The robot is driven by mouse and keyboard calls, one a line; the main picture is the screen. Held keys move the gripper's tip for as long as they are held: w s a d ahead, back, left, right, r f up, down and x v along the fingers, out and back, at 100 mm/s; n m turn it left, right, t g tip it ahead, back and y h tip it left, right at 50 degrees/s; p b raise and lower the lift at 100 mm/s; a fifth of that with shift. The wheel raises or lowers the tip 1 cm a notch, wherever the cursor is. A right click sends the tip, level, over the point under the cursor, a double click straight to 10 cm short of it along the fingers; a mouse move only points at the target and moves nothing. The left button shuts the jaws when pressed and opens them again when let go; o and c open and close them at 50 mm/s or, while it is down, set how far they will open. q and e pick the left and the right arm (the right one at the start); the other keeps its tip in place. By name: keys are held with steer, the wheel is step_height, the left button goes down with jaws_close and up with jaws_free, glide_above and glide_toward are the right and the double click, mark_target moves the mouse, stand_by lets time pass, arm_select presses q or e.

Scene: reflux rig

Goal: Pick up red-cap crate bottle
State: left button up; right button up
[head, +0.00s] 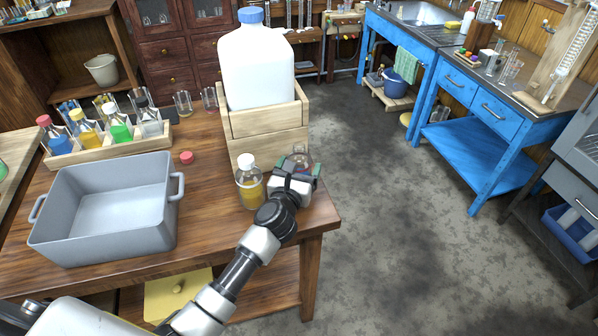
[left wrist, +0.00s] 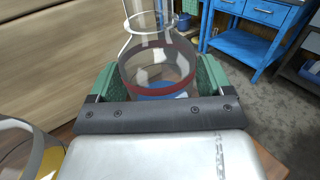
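The red-cap bottle (head: 59,141) holds blue liquid. It stands at the left end of a low wooden crate (head: 103,154) on the table, left of the head view. My left gripper (head: 296,171) is far to its right, at the table's right edge. Its green fingers are spread on either side of a clear glass flask with a dark red band (left wrist: 158,68). The flask looks upright; no clear grip on it shows. The flask is partly hidden by the gripper in the head view. My right gripper is not in view.
Yellow, green and clear bottles share the crate. A grey tub (head: 105,215) stands in front of it, with a loose red cap (head: 186,157) nearby. A white-capped bottle (head: 249,183) is just left of my gripper. A large white jug (head: 257,65) sits in a wooden box behind.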

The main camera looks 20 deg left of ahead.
mark_target(299, 156)
arm_select(q)
steer(key=c, duration=0.8)
steer(key=shift+c, duration=0.2)
steer(key=shift+r, duration=0.15)
steer(key=shift+r+p, duration=0.4)
steer(key=shift+r, duration=0.25)
step_height(299, 156, up, 3)
steer(key=shift+f+p, duration=0.2)
steer(key=shift+p, duration=0.4)
steer(key=s+d+r+p, duration=0.6)
steer(key=d+r, duration=0.3)
steer(key=r, duration=0.2)
steer(key=shift+s+d+r, duration=0.15)
steer(key=shift+s+r, duration=0.25)
steer(key=shift+s, duration=0.2)
